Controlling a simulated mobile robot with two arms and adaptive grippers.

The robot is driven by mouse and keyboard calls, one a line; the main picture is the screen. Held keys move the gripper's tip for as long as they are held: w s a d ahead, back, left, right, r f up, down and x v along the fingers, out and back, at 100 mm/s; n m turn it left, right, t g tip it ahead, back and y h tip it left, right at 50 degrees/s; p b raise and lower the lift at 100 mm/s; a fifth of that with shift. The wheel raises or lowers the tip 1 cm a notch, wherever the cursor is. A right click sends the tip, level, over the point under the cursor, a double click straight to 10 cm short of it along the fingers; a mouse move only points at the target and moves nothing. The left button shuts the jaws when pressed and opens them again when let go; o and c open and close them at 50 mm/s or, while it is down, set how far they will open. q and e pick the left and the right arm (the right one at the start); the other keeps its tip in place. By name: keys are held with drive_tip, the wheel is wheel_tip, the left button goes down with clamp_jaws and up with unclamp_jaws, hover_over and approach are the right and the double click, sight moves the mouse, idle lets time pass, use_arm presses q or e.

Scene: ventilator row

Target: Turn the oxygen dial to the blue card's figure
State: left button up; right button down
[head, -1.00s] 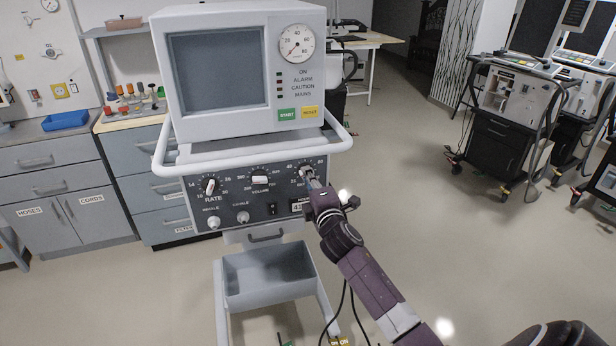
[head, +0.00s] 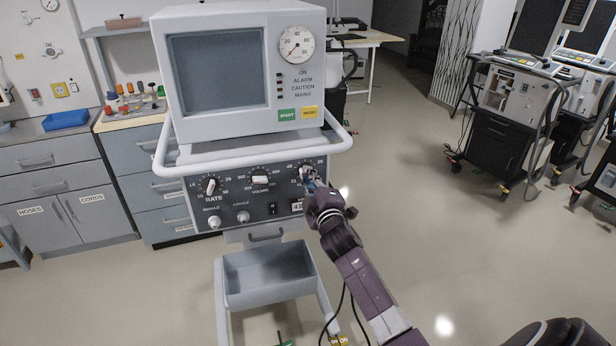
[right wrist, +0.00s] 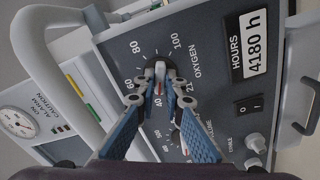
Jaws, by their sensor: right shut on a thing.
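The oxygen dial (right wrist: 161,70) is a pale knob with a red mark on a dark panel, ringed by printed figures up to 100. In the right wrist view the red mark lies toward the 40. My right gripper (right wrist: 161,79) is shut on this knob, with one blue-linked finger on each side. In the head view my right gripper (head: 310,181) reaches the dial at the right end of the ventilator's (head: 190,172) control panel and partly hides it. I see no blue card in these frames. My left gripper is not in view.
The rate knob (head: 210,186) and volume knob (head: 260,180) sit left along the panel. A white rail (head: 250,153) runs above the panel, and a grey bin (head: 268,278) hangs below. Other ventilators stand at the right. The floor between is clear.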

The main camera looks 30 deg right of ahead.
drive_tip(key=c, duration=2)
unclamp_jaws()
drive_tip(key=v, duration=1.2)
